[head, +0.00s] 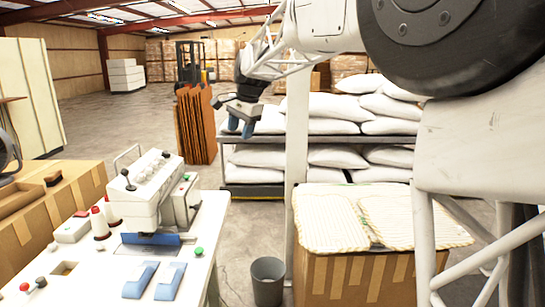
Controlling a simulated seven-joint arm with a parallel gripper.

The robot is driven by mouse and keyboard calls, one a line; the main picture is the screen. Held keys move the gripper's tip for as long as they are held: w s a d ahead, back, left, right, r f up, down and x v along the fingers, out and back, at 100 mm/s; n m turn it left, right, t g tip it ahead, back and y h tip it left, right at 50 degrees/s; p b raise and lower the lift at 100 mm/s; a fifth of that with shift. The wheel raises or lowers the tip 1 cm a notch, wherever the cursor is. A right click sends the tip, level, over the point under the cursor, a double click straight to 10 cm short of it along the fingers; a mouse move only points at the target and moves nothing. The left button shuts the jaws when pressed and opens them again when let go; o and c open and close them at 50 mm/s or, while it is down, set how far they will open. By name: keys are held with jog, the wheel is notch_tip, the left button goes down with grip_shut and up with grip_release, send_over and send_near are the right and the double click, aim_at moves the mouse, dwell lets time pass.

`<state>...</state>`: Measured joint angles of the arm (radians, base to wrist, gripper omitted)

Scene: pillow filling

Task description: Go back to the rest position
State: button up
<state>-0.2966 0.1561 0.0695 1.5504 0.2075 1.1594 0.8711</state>
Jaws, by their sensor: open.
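My gripper (240,128) hangs in the air near the middle of the head view, its blue-tipped fingers pointing down. It is open, and I see nothing between its fingers. Behind it in the picture is a shelf rack (240,188) with white pillows (345,107) on two levels. My arm comes down to it from the top right.
A white table (205,240) with a sewing machine (150,195) and blue pads stands at front left. A cardboard box (365,275) with striped pillow covers (330,218) stands at front right. A grey bin (268,280) is between them. Open floor lies behind.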

jog(key=s+d+f+n+h, duration=0.1)
jog(key=s+d+f+n, duration=0.1)
jog(key=s+d, duration=0.85)
jog(key=s+d+f+n, duration=0.1)
jog(key=s+d+f, duration=0.1)
jog(key=s+d, duration=0.85)
jog(key=s+d+f+n, duration=0.1)
jog(key=s+d+f, duration=0.1)
jog(key=s+f, duration=0.3)
jog(key=s+d+f+n+h, duration=0.1)
jog(key=s+f, duration=0.4)
jog(key=s, duration=0.8)
jog(key=s+d+f+n+t+h, duration=0.1)
jog(key=s+d+f, duration=0.3)
jog(key=s, duration=0.6)
jog(key=shift+f+n, duration=0.4)
jog(key=shift+n, duration=0.2)
